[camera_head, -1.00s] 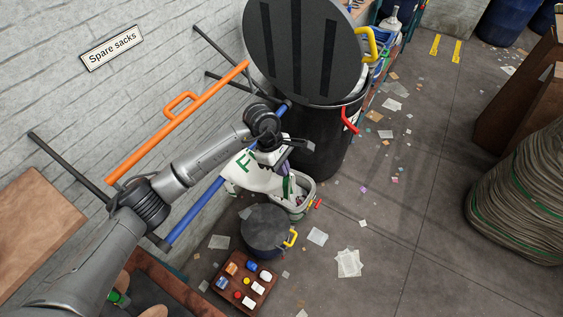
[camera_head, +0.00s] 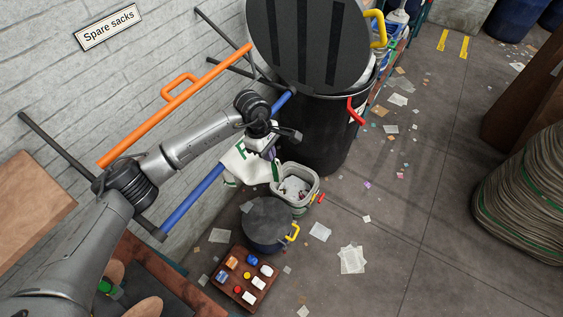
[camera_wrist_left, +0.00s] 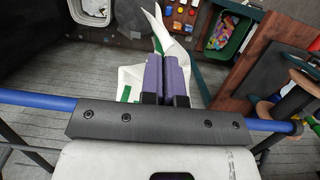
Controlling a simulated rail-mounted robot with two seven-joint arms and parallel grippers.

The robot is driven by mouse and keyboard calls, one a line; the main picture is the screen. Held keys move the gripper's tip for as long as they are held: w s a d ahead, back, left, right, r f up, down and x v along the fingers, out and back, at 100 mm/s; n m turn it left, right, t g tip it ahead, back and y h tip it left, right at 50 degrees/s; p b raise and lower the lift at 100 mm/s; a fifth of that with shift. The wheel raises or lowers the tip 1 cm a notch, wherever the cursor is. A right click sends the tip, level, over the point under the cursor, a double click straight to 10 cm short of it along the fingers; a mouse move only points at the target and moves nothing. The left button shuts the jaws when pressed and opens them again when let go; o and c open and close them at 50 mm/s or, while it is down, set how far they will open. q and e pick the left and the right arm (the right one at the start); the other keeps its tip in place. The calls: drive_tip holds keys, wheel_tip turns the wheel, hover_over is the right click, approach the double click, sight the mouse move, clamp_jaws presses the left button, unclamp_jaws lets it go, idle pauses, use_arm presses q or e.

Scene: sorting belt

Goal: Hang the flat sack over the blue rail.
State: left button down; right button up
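The flat sack (camera_head: 240,168) is white with green lettering and hangs at the blue rail (camera_head: 193,200), covering part of it in the head view. My left gripper (camera_head: 270,152) is at the sack's upper right side. In the left wrist view its purple fingers (camera_wrist_left: 167,80) are together, with white and green sack cloth (camera_wrist_left: 131,78) showing on both sides and beyond the tips. The blue rail (camera_wrist_left: 38,100) runs crosswise behind the gripper body there. Whether cloth lies on both sides of the rail is hidden. My right gripper is not in view.
An orange rail (camera_head: 170,108) runs above the blue one along the wall. A black bin (camera_head: 322,135) with a raised lid stands at the blue rail's far end. A pale open bin (camera_head: 308,193), a dark lidded pot (camera_head: 265,220) and a button box (camera_head: 228,287) stand below.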

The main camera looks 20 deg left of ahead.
use_arm(q)
wheel_tip(320, 180, down, 13)
drive_tip(key=s+d+h+b, duration=0.1)
drive_tip(key=b, duration=0.3)
drive_tip(key=shift+d+r+h, duration=0.15)
drive_tip(key=shift+r+h, duration=0.05)
drive_tip(key=shift+h, duration=0.1)
idle(0.4)
drive_tip(key=c, duration=1.5)
unclamp_jaws()
drive_tip(key=o, duration=1.5)
drive_tip(key=shift+r, duration=0.15)
